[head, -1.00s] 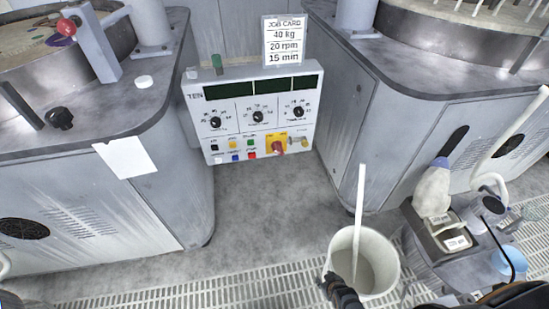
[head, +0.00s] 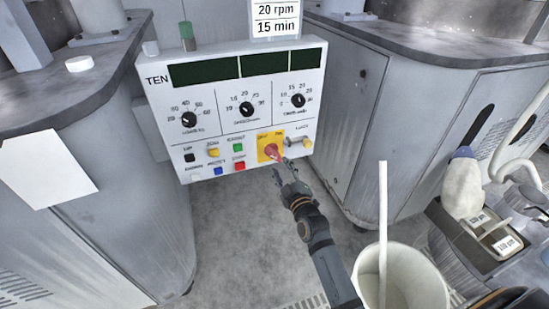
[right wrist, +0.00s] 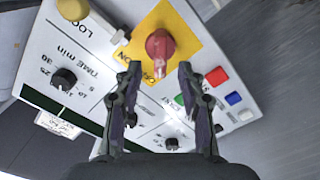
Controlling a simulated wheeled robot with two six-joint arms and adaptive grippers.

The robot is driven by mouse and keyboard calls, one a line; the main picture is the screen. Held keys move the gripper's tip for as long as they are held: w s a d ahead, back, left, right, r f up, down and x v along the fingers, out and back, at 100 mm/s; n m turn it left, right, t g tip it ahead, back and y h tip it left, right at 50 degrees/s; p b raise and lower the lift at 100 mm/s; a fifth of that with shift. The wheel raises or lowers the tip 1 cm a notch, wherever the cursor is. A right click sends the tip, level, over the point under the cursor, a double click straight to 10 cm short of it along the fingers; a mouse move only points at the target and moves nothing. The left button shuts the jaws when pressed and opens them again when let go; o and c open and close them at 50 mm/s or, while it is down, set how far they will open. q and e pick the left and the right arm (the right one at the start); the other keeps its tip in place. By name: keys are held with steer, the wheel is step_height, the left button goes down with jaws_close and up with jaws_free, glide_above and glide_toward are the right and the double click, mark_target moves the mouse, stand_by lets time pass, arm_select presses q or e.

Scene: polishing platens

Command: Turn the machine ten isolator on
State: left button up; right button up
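The isolator is a red rotary knob (head: 271,152) on a yellow plate, low on the right of the panel marked TEN (head: 160,132). In the right wrist view the knob (right wrist: 160,43) points towards the lettering on its plate (right wrist: 181,22); part of that lettering reads ON. My right gripper (head: 283,166) is just in front of the knob in the head view. Contact cannot be told. My left gripper is out of view.
Coloured push buttons (head: 239,165) sit left of the isolator, and a keyed lock (head: 301,142) sits close on its right. Dials (head: 247,109) are above. A white bucket (head: 425,285) with a stick stands at lower right. Machine cabinets flank the panel.

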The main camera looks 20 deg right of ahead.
mark_target(277, 159)
steer(key=w, duration=0.7)
steer(key=shift+a+f+b, duration=0.1)
steer(key=shift+b, duration=0.2)
steer(key=shift+s, duration=0.1)
jaws_close()
